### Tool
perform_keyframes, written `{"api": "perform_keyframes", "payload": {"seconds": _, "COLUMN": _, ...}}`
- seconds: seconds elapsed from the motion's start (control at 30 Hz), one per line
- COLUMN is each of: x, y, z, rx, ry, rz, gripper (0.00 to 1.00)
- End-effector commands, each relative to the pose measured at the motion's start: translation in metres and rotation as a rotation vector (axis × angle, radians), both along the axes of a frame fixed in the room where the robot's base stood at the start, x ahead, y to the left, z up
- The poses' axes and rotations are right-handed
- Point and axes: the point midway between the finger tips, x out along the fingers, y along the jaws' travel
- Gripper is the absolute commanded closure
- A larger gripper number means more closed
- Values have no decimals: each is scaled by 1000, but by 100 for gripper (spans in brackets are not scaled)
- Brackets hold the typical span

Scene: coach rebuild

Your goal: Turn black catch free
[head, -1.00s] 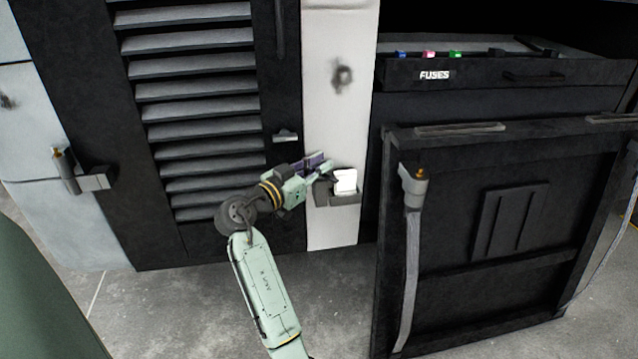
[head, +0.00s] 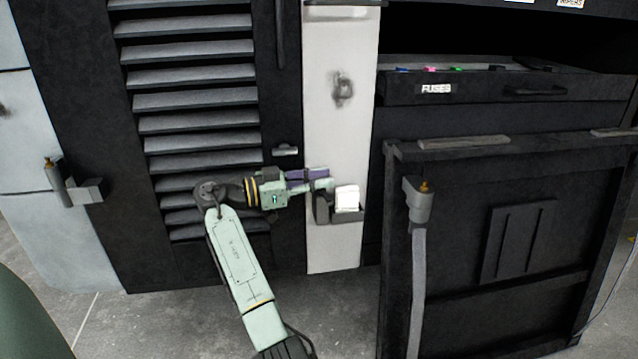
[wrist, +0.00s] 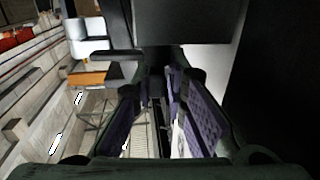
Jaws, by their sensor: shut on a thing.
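My gripper (head: 322,180) reaches sideways to the white post and is shut at the dark bracket there. The wrist view shows its purple-padded fingers (wrist: 158,92) closed around a narrow dark piece, which I take to be the black catch (wrist: 150,88). The fingers hide most of it, so its turn angle cannot be told. In the head view a dark upright part (head: 321,208) stands just below the fingertips, at the left of the bracket (head: 345,216). A white block (head: 347,198) sits in that bracket, right of my gripper.
A louvred dark door (head: 200,130) with a small grey latch (head: 285,150) is behind my arm. A leaning black panel (head: 480,250) stands close on the right, with a grey strap (head: 418,280). A fuse drawer (head: 480,88) is above it.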

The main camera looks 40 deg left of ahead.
Motion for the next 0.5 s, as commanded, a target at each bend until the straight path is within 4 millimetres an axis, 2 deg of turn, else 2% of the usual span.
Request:
{"api": "perform_keyframes", "payload": {"seconds": 0.03, "x": 1, "y": -6, "z": -3, "rx": 1, "ry": 7, "rz": -21, "gripper": 100}}
{"api": "perform_keyframes", "payload": {"seconds": 0.33, "x": 1, "y": -6, "z": -3, "rx": 1, "ry": 8, "rz": -21, "gripper": 100}}
{"api": "perform_keyframes", "payload": {"seconds": 0.37, "x": 1, "y": -6, "z": -3, "rx": 1, "ry": 8, "rz": -21, "gripper": 85}}
{"api": "perform_keyframes", "payload": {"seconds": 0.5, "x": 1, "y": -5, "z": -3, "rx": 1, "ry": 8, "rz": -18, "gripper": 76}}
